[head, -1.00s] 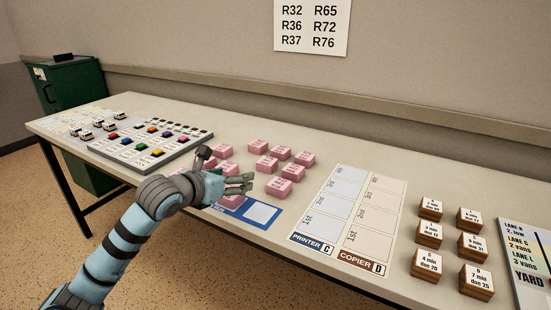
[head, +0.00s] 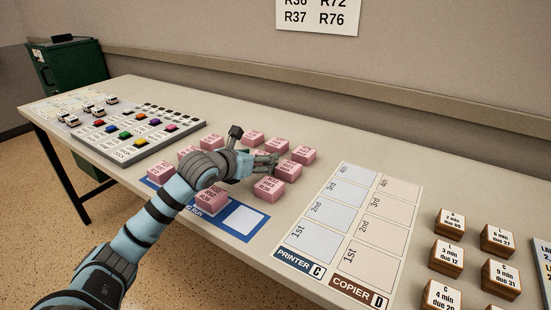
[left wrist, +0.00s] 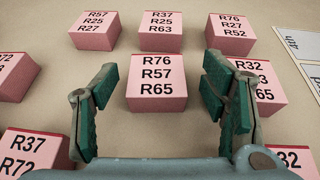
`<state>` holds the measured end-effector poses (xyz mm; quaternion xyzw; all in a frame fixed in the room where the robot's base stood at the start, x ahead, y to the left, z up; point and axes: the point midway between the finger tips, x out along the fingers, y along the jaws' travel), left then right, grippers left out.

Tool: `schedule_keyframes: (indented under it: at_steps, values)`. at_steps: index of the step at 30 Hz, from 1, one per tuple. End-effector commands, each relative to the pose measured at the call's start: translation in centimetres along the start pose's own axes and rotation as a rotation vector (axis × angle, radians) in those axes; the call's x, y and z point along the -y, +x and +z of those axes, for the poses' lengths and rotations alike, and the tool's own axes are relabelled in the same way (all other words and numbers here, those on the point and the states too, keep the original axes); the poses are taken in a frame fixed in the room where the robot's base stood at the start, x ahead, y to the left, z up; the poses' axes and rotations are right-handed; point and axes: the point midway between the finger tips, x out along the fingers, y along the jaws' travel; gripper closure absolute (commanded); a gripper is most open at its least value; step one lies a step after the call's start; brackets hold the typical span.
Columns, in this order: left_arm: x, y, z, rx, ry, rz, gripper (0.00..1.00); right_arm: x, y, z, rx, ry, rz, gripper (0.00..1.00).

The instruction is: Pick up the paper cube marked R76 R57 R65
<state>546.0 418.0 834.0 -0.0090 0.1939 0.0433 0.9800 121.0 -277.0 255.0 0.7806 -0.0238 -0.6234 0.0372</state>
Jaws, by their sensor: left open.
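The paper cube marked R76 R57 R65 (left wrist: 156,85) is pink and sits on the table in the middle of the left wrist view. My left gripper (left wrist: 158,92) is open, with one green-padded finger to each side of this cube and gaps visible between. In the head view my left gripper (head: 266,159) is low over the group of pink cubes, and its hand and fingers hide the cubes under it, so I cannot make out the marked cube there. My right gripper is not in view.
Other pink cubes stand close around, such as R37 R25 R63 (left wrist: 161,32) behind and one starting R32 (left wrist: 250,90), partly behind the right finger. A blue-bordered mat (head: 243,219) and the printer and copier sheets (head: 322,225) lie nearby. Wood-sided blocks (head: 450,223) stand at right.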

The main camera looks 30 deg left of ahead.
Motion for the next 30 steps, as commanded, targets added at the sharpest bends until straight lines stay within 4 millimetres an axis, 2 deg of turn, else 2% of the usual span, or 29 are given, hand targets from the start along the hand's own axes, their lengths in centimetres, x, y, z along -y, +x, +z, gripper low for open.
schedule_keyframes:
  at_steps: [6,16,25,28,30]
  values:
    - [0.0,0.3,-0.2,-0.003,0.001,0.0,0.34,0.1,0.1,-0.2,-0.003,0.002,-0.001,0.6]
    - [0.3,0.4,-0.1,-0.002,0.003,-0.004,0.85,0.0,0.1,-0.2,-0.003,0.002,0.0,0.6]
    - [0.1,0.1,0.3,-0.002,0.002,-0.002,0.85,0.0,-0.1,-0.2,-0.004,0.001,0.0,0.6]
    - [0.1,-0.3,1.5,0.0,0.003,-0.001,0.85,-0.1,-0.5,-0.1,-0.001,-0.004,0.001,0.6]
    - [0.1,-0.9,2.8,0.001,0.003,-0.001,0.85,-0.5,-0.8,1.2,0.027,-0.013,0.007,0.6]
